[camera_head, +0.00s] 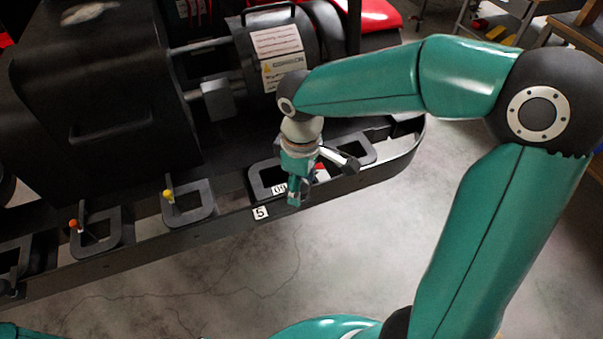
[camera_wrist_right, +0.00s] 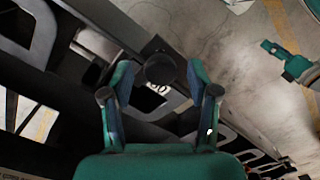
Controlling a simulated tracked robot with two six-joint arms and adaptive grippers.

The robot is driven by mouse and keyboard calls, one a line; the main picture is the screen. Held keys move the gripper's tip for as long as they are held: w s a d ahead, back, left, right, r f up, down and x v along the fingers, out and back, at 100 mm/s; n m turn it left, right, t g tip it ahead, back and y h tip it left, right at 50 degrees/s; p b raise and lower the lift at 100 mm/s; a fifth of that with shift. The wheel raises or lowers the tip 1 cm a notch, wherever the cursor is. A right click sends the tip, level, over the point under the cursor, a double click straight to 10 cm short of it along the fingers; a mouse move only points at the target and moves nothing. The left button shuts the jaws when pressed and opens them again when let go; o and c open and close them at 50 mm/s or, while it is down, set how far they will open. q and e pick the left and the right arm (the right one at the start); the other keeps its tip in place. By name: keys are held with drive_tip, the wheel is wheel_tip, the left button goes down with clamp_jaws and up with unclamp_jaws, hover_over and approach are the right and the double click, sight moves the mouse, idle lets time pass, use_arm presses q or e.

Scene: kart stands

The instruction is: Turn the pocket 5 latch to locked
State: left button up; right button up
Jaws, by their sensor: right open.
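The pocket 5 label (camera_head: 261,213) is on the front rail of the black kart stand. My right gripper (camera_head: 297,196) points down at this pocket and covers much of its latch, beside a partly hidden white tag (camera_head: 279,189). In the right wrist view my right gripper (camera_wrist_right: 158,92) is open. A dark round knob (camera_wrist_right: 160,69) on a black block shows between its fingers; I cannot tell whether they touch it. The latch's setting cannot be read. A teal piece of my left arm (camera_wrist_right: 285,60) seems to show at the right of that view; its jaws are unclear.
Left along the rail are pockets with a yellow-tipped pin (camera_head: 168,195) and an orange-tipped pin (camera_head: 74,224). A black cylinder with a warning label (camera_head: 283,68) stands behind the right gripper. The concrete floor (camera_head: 240,275) in front of the rail is clear.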

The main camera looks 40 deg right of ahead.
wheel_tip(320, 180, up, 12)
idle(0.5)
drive_tip(key=shift+f, duration=0.1)
